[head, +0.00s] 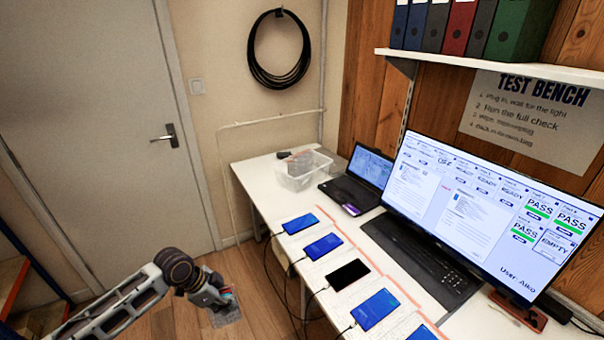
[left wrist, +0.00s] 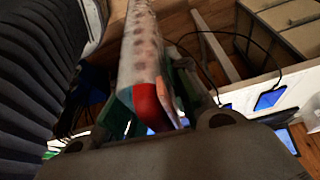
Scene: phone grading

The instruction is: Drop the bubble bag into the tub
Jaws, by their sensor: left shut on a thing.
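My left gripper (head: 218,293) is low at the front left in the head view, over the wooden floor and left of the table. It is shut on the bubble bag (head: 227,311), a greyish translucent pouch partly hidden by the fingers. In the left wrist view the bubble bag (left wrist: 142,45) shows as a pale spotted strip with a red part at its near end, between the fingers (left wrist: 155,95). The clear plastic tub (head: 296,181) stands at the table's far left corner, well apart from the gripper, with some items in it. My right gripper is not in view.
The white table (head: 257,173) holds a row of phones (head: 323,246) with cables hanging off its left edge. A laptop (head: 352,190), a keyboard (head: 420,262) and a large monitor (head: 480,200) stand to the right. The floor left of the table is partly free.

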